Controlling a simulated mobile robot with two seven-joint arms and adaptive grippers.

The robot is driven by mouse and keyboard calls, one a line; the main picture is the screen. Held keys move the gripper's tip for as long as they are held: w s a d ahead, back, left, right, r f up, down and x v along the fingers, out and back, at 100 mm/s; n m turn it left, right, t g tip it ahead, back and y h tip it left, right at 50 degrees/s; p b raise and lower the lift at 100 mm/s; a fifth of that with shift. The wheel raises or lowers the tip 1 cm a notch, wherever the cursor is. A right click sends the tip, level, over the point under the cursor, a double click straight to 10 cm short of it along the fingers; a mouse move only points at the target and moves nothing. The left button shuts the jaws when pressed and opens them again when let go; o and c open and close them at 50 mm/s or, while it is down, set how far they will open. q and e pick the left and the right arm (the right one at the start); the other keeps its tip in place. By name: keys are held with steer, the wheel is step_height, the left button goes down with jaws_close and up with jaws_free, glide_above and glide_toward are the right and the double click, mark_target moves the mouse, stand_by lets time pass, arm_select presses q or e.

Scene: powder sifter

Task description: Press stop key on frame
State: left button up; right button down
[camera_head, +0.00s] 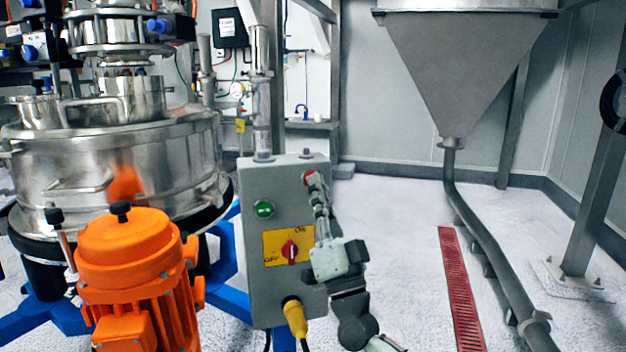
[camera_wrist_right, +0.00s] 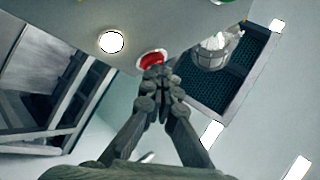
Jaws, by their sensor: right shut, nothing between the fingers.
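The stop key is a red round button (camera_head: 308,178) at the upper right of the grey control box (camera_head: 258,200). It also shows in the right wrist view as a red disc (camera_wrist_right: 150,59), partly covered by the fingertips. My right gripper (camera_head: 313,180) is shut and empty. Its tips are at the red button and overlap its lower right side in the head view; whether they touch it or press it in, I cannot tell. A green button (camera_head: 264,209) sits left of and below the red one. My left gripper is not in view.
A yellow plate with a red rotary switch (camera_head: 289,252) is lower on the box, above a yellow cable plug (camera_head: 294,317). An orange motor (camera_head: 135,270) and steel sifter (camera_head: 110,165) stand left. A grey hopper (camera_head: 462,65) hangs right. White floor lies between.

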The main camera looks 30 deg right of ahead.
steer(key=shift+s+a, duration=0.2)
steer(key=shift+s, duration=0.5)
steer(key=s, duration=0.1)
steer(key=s+a+p, duration=0.1)
steer(key=s, duration=0.2)
steer(key=shift+s+a, duration=0.25)
steer(key=shift+s, duration=0.1)
stand_by(0.6)
